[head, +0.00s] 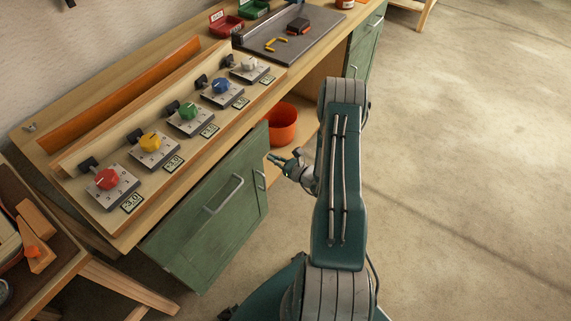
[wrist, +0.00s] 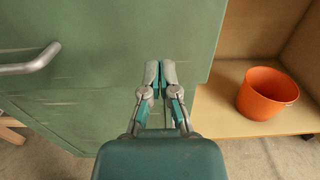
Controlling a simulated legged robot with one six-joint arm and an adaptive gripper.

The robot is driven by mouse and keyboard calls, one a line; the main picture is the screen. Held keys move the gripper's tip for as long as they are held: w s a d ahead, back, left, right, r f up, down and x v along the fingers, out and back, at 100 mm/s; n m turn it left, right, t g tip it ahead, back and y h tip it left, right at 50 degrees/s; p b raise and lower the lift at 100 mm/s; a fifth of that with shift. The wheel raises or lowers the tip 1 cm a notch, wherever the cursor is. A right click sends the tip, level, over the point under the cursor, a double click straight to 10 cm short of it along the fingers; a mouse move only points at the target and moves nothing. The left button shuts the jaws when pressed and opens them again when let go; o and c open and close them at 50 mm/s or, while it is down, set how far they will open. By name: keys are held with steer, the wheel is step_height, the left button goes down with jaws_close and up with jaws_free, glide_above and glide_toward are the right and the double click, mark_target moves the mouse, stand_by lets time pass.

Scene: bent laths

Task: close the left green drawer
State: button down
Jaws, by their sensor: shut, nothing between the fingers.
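The left green drawer (head: 218,205) is in the green front under the left part of the workbench, with a grey metal handle. A second, smaller handle shows at the right of that green front in the head view. How far the drawer stands out is hard to tell. In the wrist view the green front (wrist: 95,45) fills the upper left, its handle (wrist: 30,65) at the far left. My gripper (head: 272,157) is shut and empty by the right edge of the green front. In the wrist view its fingertips (wrist: 160,68) lie over the green face near that edge; contact cannot be told.
An orange bucket (head: 283,128) stands on the open shelf right of the green front; it also shows in the wrist view (wrist: 267,94). Knob boxes (head: 190,120) line the bench top. A wooden stand (head: 45,270) is at lower left. The floor to the right is clear.

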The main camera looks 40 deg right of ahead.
mark_target(258, 149)
steer(key=shift+x, duration=2.15)
steer(key=x, duration=0.5)
steer(key=shift+d+r, duration=0.1)
